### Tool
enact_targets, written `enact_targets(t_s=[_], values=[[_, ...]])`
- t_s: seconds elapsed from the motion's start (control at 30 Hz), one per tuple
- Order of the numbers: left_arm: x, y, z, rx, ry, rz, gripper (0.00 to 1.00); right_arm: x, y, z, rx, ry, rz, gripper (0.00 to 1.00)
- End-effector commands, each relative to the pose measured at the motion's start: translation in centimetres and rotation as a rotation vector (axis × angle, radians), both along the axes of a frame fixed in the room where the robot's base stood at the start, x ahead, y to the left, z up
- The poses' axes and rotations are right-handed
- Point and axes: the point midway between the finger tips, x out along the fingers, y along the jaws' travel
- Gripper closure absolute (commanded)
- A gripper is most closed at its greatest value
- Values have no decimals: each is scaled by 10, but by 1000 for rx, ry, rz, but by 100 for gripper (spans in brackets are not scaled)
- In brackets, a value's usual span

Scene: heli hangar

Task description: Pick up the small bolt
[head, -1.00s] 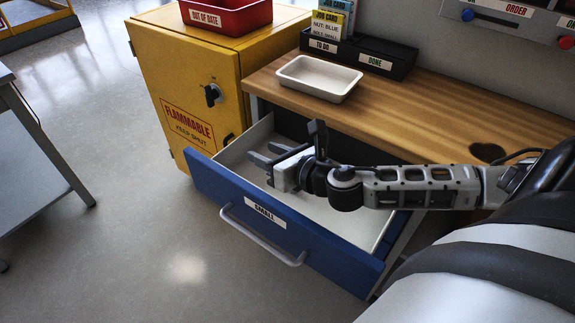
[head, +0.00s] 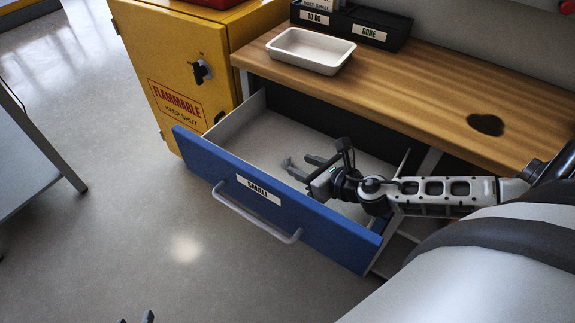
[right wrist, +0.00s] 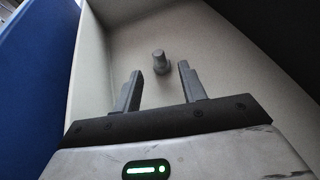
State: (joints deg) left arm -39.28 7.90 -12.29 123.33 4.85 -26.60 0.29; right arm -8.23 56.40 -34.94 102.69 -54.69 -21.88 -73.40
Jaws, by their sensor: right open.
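The small bolt (right wrist: 160,62) is a grey piece with a wide base and a narrower top. In the right wrist view it stands on the drawer floor, just beyond the fingertips and roughly centred between them, apart from both. My right gripper (head: 297,163) is open and empty, reaching into the open blue drawer (head: 215,174) labelled SMALL; its fingers also show in the right wrist view (right wrist: 160,72). In the head view I cannot clearly tell the bolt from the fingertips. Dark tips of my left gripper (head: 136,318) barely show at the bottom edge.
The wooden bench top (head: 420,95) overhangs the drawer's back. On it are a white tray (head: 310,66) and a black TO DO/DONE holder (head: 390,40). A yellow FLAMMABLE cabinet (head: 165,60) stands left of the drawer. A grey table (head: 25,150) is at far left.

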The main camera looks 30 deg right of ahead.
Motion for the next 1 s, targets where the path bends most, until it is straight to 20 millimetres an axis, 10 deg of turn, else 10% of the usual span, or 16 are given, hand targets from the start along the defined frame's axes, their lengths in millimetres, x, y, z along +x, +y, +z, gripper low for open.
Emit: enact_targets(t_s=[0.8,1.0], values=[[0,0,0,-1,-2,1,64,61,11,-23,0,0,2,58],[0,0,1,-2,-3,1,64,61,11,-22,0,0,2,100]])
